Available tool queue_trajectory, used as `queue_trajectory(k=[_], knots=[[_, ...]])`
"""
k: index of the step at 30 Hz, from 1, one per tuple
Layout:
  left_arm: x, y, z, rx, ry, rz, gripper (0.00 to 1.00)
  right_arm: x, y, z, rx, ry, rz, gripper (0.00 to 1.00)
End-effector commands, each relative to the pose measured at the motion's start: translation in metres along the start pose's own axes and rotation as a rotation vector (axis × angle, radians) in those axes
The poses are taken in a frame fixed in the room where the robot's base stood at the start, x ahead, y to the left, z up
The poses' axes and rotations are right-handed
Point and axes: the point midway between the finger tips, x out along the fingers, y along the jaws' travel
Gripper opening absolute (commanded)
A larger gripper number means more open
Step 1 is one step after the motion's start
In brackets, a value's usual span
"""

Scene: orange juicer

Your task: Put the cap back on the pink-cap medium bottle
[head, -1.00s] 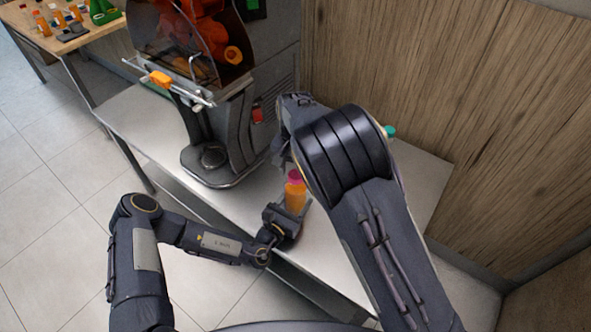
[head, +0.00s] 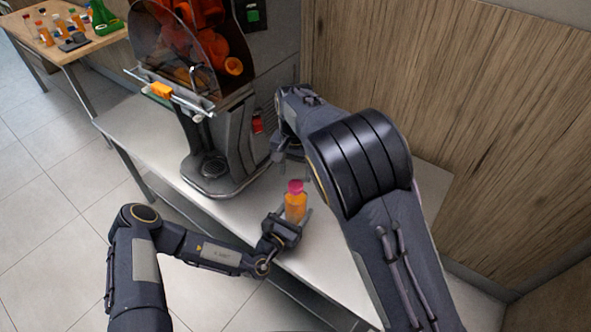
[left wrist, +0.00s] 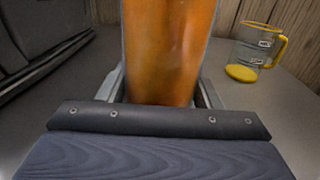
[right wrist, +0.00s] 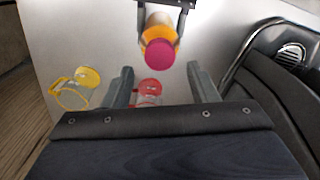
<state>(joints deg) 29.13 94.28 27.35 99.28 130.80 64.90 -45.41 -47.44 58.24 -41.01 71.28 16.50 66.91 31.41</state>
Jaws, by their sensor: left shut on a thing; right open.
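The medium bottle (head: 295,208), filled with orange, stands upright near the table's front edge, with the pink cap (head: 295,187) on its top. My left gripper (head: 291,222) is shut around its lower body; the left wrist view shows the orange bottle (left wrist: 168,50) between the fingers. My right gripper (head: 287,157) is above and behind the bottle, apart from the cap. In the right wrist view its fingers (right wrist: 162,82) are spread and empty, with the pink cap (right wrist: 161,54) beyond them. How tightly the cap sits cannot be told.
The orange juicer (head: 225,140) stands to the left of the bottle. A yellow-handled jug (left wrist: 250,52) and a red-lidded clear container (right wrist: 147,92) are on the white table (head: 258,203). A wooden side table (head: 88,38) holds several bottles at the back left.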

Motion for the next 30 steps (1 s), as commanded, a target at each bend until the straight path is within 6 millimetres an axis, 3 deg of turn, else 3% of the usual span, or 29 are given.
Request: queue_trajectory(k=[5,12,18,22,30], knots=[[0.0,0.0,0.0,0.0,0.0,0.0,0.0,0.002,0.001,0.003,-0.19,-0.029,0.005,0.53],[0.0,0.0,0.0,0.0,0.0,0.0,0.0,-0.01,0.002,0.006,-0.798,-0.049,-0.004,0.53],[0.0,0.0,0.0,0.0,0.0,0.0,0.0,-0.029,0.001,0.001,-1.162,-0.014,-0.006,0.53],[0.0,0.0,0.0,0.0,0.0,0.0,0.0,-0.035,0.001,-0.001,-1.257,0.0,-0.001,0.53],[0.0,0.0,0.0,0.0,0.0,0.0,0.0,-0.035,0.0,0.0,-1.268,0.001,0.0,0.53]])
